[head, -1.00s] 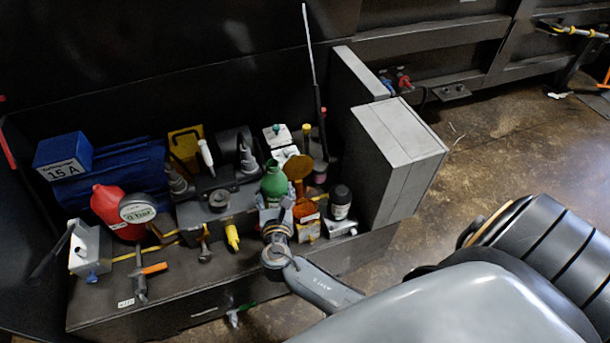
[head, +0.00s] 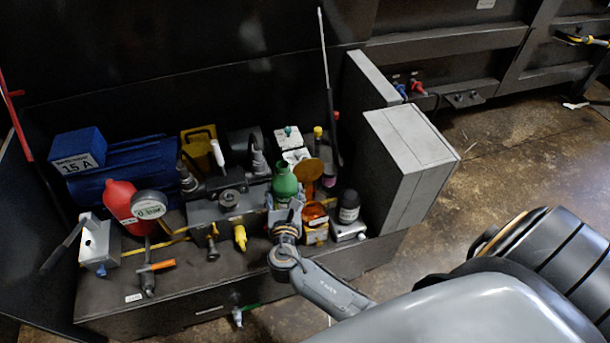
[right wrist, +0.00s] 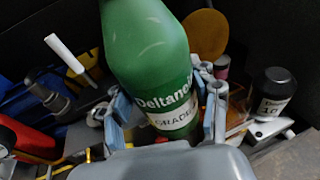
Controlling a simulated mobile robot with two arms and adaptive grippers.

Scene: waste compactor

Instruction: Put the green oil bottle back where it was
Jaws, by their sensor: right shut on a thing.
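The green oil bottle (head: 285,181) stands roughly upright among the parts on the compactor's dark bench. In the right wrist view the bottle (right wrist: 150,60) fills the middle, with its white label facing me. My right gripper (head: 284,212) is shut on the bottle; its fingers (right wrist: 165,118) sit on both sides of the label. Whether the bottle's base touches the surface below is hidden by the gripper. My left gripper is not in view.
Right of the bottle are an orange open container (head: 315,220) and a black bottle (head: 348,207). Left is a grey valve block (head: 228,205) with a yellow tag (head: 240,238). A red bottle (head: 120,202), blue motor (head: 125,170) and grey box (head: 408,165) stand farther out.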

